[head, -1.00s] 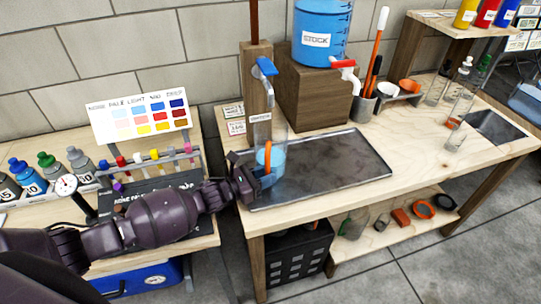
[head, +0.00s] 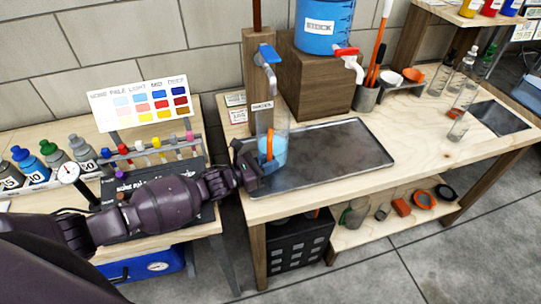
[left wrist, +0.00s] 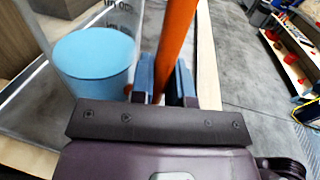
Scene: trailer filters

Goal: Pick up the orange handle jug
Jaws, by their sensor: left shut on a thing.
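The orange handle jug (head: 281,147) is a clear jug with light blue liquid low inside and an upright orange handle. It stands upright at the left end of the metal tray (head: 340,160), below the blue-lever tap (head: 267,57). My left gripper (head: 260,163) reaches it from the left and is shut on the orange handle. In the left wrist view the orange handle (left wrist: 176,40) stands between the two blue finger pads, with the blue liquid (left wrist: 92,65) to its left. My right gripper is not in view.
A blue STOCK container (head: 322,27) with a red-lever tap (head: 347,58) stands on a wooden block (head: 315,88) behind the tray. Clear bottles (head: 463,95) stand at the right of the bench. The tray's middle and right are clear. A colour chart (head: 139,105) stands at the left.

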